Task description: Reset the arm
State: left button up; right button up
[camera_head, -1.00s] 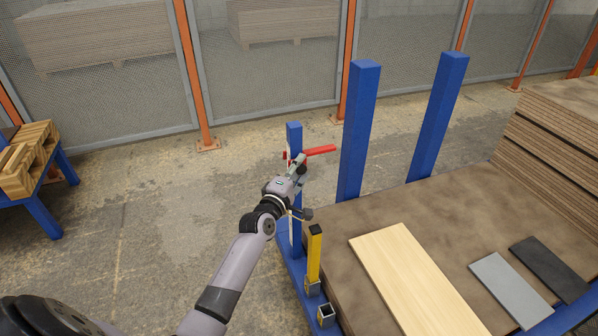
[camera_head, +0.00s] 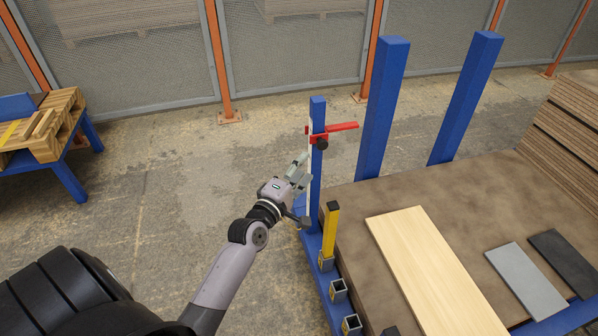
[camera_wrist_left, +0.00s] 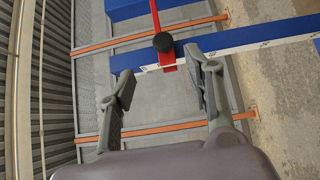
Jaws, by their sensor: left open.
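My left gripper (camera_head: 299,176) is in the middle of the head view, just left of a short blue post (camera_head: 316,180) with a white scale strip. In the left wrist view the gripper (camera_wrist_left: 160,90) is open, with nothing between its fingers. A red clamp (camera_head: 340,128) with a black knob sits on the upper part of the post. In the left wrist view the black knob (camera_wrist_left: 163,42) shows beyond the fingertips, apart from them. My right gripper is not in view.
A brown board stack (camera_head: 345,206) on a blue frame carries a pale wood board (camera_head: 425,265), a grey plate (camera_head: 525,280) and a dark plate (camera_head: 564,262). A yellow post (camera_head: 330,232) stands near the gripper. Pallets (camera_head: 40,125) lie at left. Open floor lies between.

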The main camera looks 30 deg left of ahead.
pick_arm(q)
jog(key=shift+s, duration=0.6)
